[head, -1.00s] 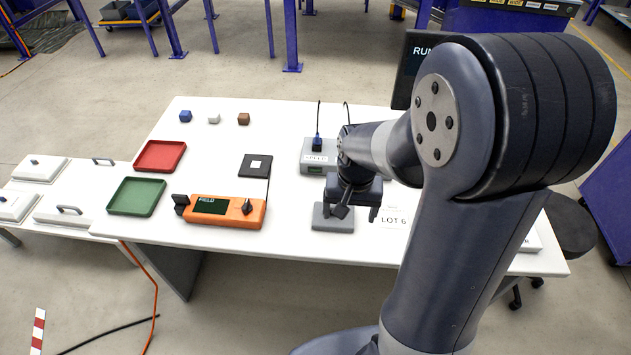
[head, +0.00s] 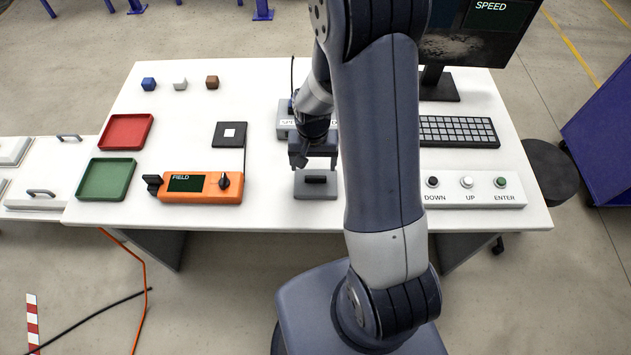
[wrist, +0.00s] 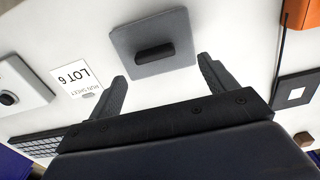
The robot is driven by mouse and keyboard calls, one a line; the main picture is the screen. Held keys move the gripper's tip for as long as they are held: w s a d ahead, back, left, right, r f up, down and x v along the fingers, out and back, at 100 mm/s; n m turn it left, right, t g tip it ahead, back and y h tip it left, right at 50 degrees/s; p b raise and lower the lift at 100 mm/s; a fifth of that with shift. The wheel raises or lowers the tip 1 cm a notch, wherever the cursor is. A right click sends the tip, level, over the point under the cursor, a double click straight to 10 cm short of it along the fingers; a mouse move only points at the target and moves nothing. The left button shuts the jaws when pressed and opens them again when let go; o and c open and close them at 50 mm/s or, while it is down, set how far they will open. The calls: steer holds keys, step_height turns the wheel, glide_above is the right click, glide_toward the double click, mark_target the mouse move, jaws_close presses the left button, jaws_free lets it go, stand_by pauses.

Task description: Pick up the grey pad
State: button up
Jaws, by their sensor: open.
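The grey pad (head: 302,190) lies flat on the white table, with a black bar-shaped handle (head: 316,179) on top. In the wrist view the grey pad (wrist: 128,40) lies just beyond the fingertips, its black handle (wrist: 154,54) roughly centred between their lines. My gripper (head: 314,166) is open and empty. In the head view it appears just behind and above the pad, apart from it. In the wrist view my gripper (wrist: 162,67) shows two spread dark fingers with nothing between them.
An orange FIELD box (head: 198,194) is left of the pad; a button panel (head: 473,191) and keyboard (head: 458,131) are right. A grey SPEED box (head: 284,119) stands behind. Red (head: 148,130) and green (head: 129,181) trays lie left.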

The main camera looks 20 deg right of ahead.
mark_target(316, 177)
steer(key=f, duration=0.3)
steer(key=shift+s+d+f+p, duration=0.15)
steer(key=shift+s+d+p, duration=0.1)
steer(key=shift+s+p, duration=0.15)
steer(key=shift+f, duration=0.7)
steer(key=shift+c, duration=0.4)
steer(key=c, duration=1)
steer(key=shift+r, duration=0.1)
step_height(316, 177, up, 10)
steer(key=shift+b, duration=0.4)
